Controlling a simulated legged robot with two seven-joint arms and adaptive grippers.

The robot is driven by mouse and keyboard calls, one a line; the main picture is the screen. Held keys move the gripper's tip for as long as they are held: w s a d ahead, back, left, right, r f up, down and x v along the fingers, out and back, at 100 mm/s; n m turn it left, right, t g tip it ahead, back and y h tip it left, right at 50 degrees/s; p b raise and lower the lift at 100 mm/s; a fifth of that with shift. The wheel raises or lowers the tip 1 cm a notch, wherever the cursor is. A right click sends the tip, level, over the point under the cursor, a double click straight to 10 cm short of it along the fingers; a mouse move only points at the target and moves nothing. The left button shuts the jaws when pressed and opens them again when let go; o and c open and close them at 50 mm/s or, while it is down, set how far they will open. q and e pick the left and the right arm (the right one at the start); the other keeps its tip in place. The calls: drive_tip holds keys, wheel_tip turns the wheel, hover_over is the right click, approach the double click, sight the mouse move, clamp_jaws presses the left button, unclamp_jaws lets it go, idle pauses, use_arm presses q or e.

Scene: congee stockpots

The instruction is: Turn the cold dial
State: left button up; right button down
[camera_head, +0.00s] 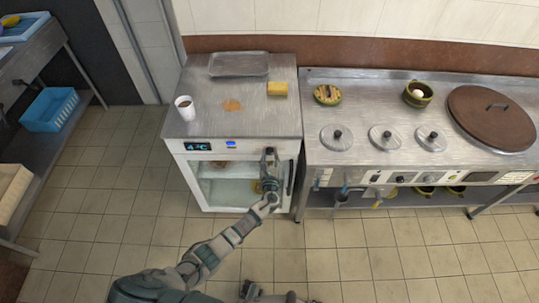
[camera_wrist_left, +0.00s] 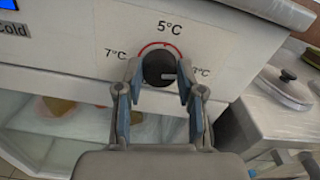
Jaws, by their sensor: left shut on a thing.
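The cold dial (camera_wrist_left: 157,68) is a dark round knob on the white front panel of the glass-door fridge (camera_head: 205,190). A red arc runs round its top, with 5°C above and 7°C at left; the right label is partly hidden. My left gripper (camera_head: 269,157) is at the panel's right side and covers the dial in the head view. In the left wrist view the left gripper (camera_wrist_left: 160,77) has one finger on each side of the dial and is shut on it. The panel's display (camera_head: 198,146) reads 4°C.
A white cup (camera_head: 185,107), a metal tray (camera_head: 239,64) and a yellow sponge (camera_head: 277,89) are on the fridge top. A steel counter (camera_head: 350,100) with lidded pots stands close at right. The tiled floor in front is mostly clear.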

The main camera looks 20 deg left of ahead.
use_arm(q)
drive_tip(key=shift+s+f+m+p, duration=0.1)
drive_tip(key=shift+f+m+p, duration=0.15)
drive_tip(key=shift+m, duration=0.35)
drive_tip(key=shift+s+f+m+p, duration=0.1)
drive_tip(key=shift+m+p, duration=0.15)
drive_tip(key=shift+m, duration=0.35)
use_arm(e)
drive_tip(key=shift+s+d+f, duration=0.15)
drive_tip(key=shift+s+f, duration=0.85)
drive_tip(key=shift+f, duration=0.2)
use_arm(q)
drive_tip(key=o, duration=0.9)
drive_tip(key=shift+c, duration=0.2)
drive_tip(key=shift+o, duration=1.4)
drive_tip(key=shift+w, duration=0.2)
drive_tip(key=shift+r, duration=0.1)
